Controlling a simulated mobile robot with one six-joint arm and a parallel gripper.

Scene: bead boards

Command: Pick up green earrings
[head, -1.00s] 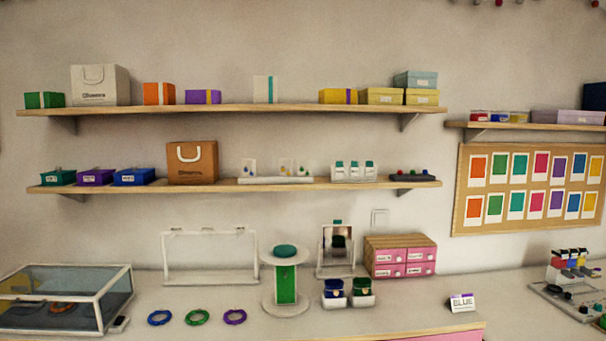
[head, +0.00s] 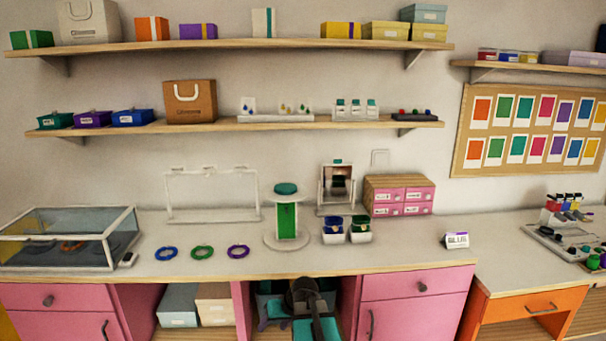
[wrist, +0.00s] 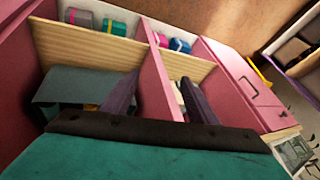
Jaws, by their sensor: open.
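I cannot make out green earrings for certain. Small display cards with tiny coloured drops (head: 285,108) stand on a white base on the lower shelf; the drops look yellow and dark, too small to tell. Two small open boxes, a blue one (head: 333,230) and a green one (head: 359,230), stand on the counter with small gold-coloured items in them. In the wrist view my gripper (wrist: 158,98) is open and empty, its two dark fingers apart, facing pink cabinet compartments. In the head view my dark and teal arm shows low at the bottom centre, below the counter edge.
Pink cabinets (head: 415,310) stand below. The counter's right front is clear.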

